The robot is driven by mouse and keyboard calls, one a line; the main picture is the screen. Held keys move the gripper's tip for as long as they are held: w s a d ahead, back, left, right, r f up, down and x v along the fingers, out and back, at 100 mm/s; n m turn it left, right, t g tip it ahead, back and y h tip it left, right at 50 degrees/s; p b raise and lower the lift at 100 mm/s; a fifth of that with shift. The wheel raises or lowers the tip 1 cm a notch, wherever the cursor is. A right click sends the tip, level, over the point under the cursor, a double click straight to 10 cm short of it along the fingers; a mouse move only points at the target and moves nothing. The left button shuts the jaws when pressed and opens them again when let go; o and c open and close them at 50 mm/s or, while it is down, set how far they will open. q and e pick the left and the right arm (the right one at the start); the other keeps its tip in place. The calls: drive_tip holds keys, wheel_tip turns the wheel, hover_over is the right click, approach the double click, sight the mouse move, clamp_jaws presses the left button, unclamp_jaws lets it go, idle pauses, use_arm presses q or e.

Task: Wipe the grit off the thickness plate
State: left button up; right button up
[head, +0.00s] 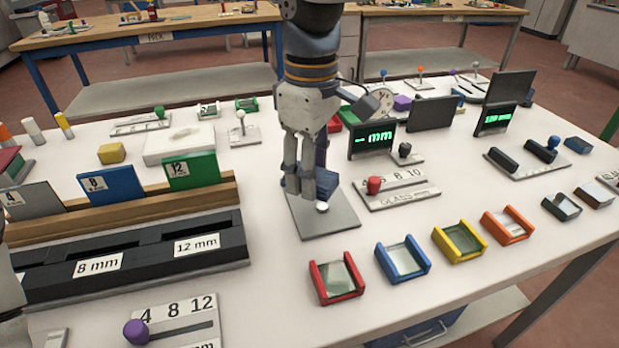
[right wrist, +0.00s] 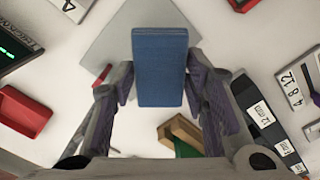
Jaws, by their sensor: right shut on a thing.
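A flat grey plate (head: 325,222) lies on the white table in front of my right arm; it also shows in the right wrist view (right wrist: 110,45). My right gripper (head: 308,190) is over the back part of this plate, pointing down. It is shut on a blue block (right wrist: 160,65), which sits upright between the fingers in the right wrist view. I cannot tell whether the block touches the plate. No grit can be made out on the plate's visible part. A small white round thing (head: 321,207) shows by the fingertips.
A glass gauge board with a red knob (head: 374,185) stands right of the plate. Coloured trays, the nearest red (head: 336,279), line the front right. A dark slotted rack (head: 130,262) stands left. Small screens (head: 372,139) stand behind. White table lies bare in front of the plate.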

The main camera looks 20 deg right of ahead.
drive_tip(key=shift+r, duration=1.65)
